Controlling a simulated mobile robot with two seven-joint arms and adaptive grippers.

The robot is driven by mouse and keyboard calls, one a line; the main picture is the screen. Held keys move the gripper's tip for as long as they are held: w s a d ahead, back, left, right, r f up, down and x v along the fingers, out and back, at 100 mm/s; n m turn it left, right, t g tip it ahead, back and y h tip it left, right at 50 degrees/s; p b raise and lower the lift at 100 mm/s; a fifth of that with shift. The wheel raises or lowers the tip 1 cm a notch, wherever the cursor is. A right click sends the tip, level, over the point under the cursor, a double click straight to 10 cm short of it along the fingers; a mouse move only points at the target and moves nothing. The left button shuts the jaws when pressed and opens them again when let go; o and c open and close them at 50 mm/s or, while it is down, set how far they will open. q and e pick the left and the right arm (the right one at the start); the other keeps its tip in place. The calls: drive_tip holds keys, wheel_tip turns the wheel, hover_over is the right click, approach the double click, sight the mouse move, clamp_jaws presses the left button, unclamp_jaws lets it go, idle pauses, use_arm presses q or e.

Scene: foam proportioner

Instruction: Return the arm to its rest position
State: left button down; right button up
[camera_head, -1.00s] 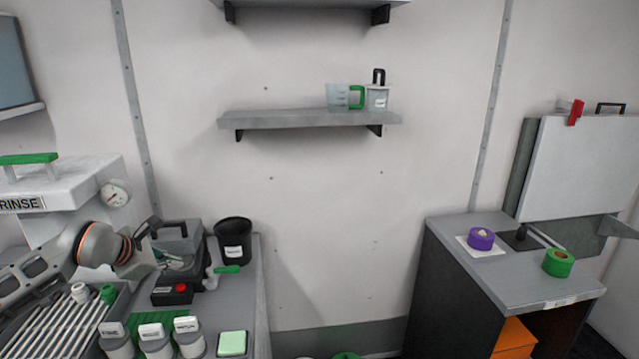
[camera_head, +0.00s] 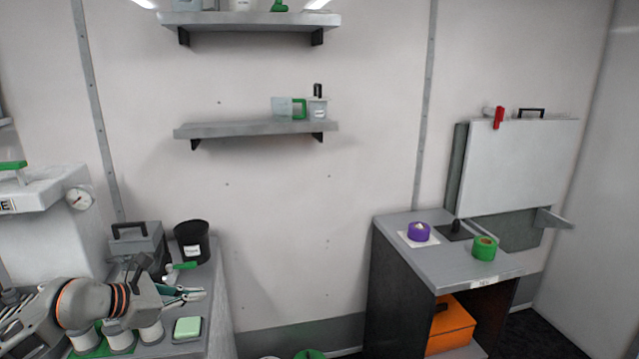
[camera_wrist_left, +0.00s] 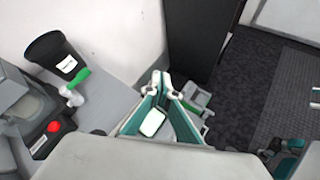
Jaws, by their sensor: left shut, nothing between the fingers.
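My left arm comes in from the left in the head view, over the left counter. Its gripper (camera_head: 198,293), with teal inner faces, points right, close to a pale green pad (camera_head: 187,328). In the left wrist view the fingers run away from the camera and come together at the tips (camera_wrist_left: 166,84); they are shut and empty.
A black bin (camera_head: 192,243) and a grey toolbox (camera_head: 138,245) stand behind the arm. White jars (camera_head: 118,340) stand below it. A cabinet (camera_head: 440,272) with purple and green tape rolls (camera_head: 484,248) stands right. Wall shelves hang above.

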use_arm(q)
drive_tip(key=s+d+r+n+t+h, duration=0.6)
drive_tip(key=d+r, duration=0.4)
drive_tip(key=d, duration=0.3)
drive_tip(key=s+a+f+n+t+y, duration=0.25)
drive_tip(key=a+n+y, duration=0.45)
drive_tip(key=n, duration=0.5)
drive_tip(key=s+a+f+n+t+y, duration=0.1)
drive_tip(key=s+a+n+t+y, duration=0.15)
drive_tip(key=a+n+y, duration=0.7)
drive_tip(key=s+a+f+n+g+y, duration=0.1)
drive_tip(key=s+a+f+n+g, duration=0.1)
drive_tip(key=s+f+n+g, duration=0.7)
drive_tip(key=s+a+f+n+g, duration=0.2)
drive_tip(key=s+f+n+g, duration=0.2)
drive_tip(key=s+f, duration=0.9)
drive_tip(key=w+d+f+n+t+h, duration=0.1)
drive_tip(key=d+f+h, duration=0.6)
drive_tip(key=d+f, duration=0.7)
drive_tip(key=shift+w+d+n+t, duration=0.35)
drive_tip(key=shift+d+n+t, duration=0.3)
drive_tip(key=shift+d+t, duration=0.45)
